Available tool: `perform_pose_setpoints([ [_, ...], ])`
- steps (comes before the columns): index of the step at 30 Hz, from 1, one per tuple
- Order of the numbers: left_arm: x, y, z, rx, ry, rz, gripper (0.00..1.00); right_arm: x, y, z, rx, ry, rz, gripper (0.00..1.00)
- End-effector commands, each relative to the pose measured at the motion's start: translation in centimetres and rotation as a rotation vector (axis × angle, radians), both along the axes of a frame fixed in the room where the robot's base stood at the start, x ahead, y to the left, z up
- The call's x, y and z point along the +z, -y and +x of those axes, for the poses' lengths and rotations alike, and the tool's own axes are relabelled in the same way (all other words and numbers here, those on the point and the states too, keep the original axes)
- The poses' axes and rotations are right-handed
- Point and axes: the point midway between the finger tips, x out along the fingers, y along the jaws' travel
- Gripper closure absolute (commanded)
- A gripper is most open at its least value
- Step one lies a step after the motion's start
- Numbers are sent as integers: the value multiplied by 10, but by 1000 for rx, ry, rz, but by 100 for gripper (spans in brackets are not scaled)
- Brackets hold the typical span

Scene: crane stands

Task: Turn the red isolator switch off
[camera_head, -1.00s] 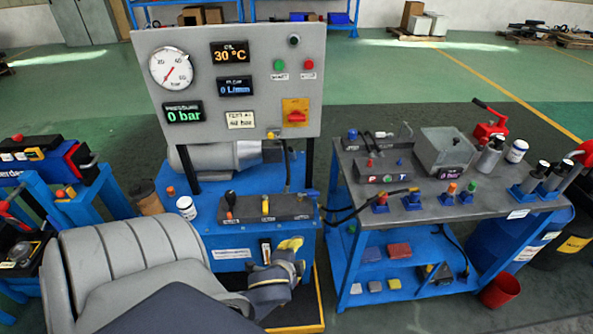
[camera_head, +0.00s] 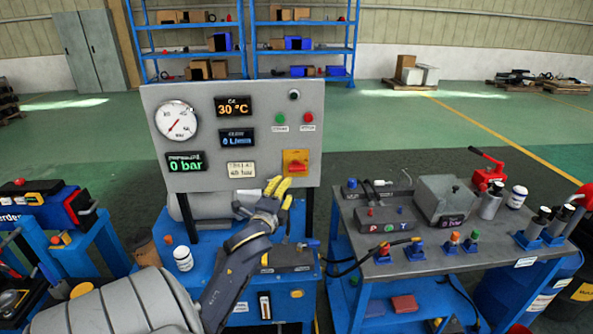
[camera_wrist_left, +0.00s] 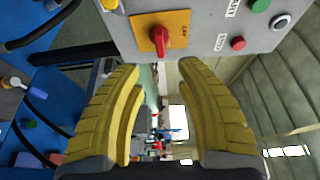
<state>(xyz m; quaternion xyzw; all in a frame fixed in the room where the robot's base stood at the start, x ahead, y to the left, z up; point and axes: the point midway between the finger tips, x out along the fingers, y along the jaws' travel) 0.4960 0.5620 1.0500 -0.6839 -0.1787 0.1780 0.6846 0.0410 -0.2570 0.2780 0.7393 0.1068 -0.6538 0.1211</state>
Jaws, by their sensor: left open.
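The red isolator switch (camera_head: 297,168) sits on a yellow-orange plate at the lower right of the grey control panel (camera_head: 220,100). In the left wrist view the red knob (camera_wrist_left: 158,38) is near the top, beyond the fingertips and a little left of centre. My left gripper (camera_head: 279,186) is just below the panel's lower edge, below and slightly left of the switch. In the left wrist view its yellow fingers (camera_wrist_left: 156,75) are spread apart with nothing between them. The switch is not touched. My right gripper is not in view.
Green (camera_head: 280,118) and red (camera_head: 309,117) push buttons sit above the switch. A pressure gauge (camera_head: 176,121) and displays fill the panel's left.

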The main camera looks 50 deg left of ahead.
Motion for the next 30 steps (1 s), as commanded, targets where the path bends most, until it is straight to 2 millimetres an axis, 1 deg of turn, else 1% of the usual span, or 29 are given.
perform_pose_setpoints([
  [1,1,-5,9,0,2,0,64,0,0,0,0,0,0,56],
  [3,1,-11,21,0,1,0,64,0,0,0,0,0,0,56],
  [15,1,-45,81,0,1,-2,64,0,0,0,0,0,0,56],
  [22,0,-57,103,0,0,-2,64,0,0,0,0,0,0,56],
  [30,0,-63,113,0,-1,0,64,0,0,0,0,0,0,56],
])
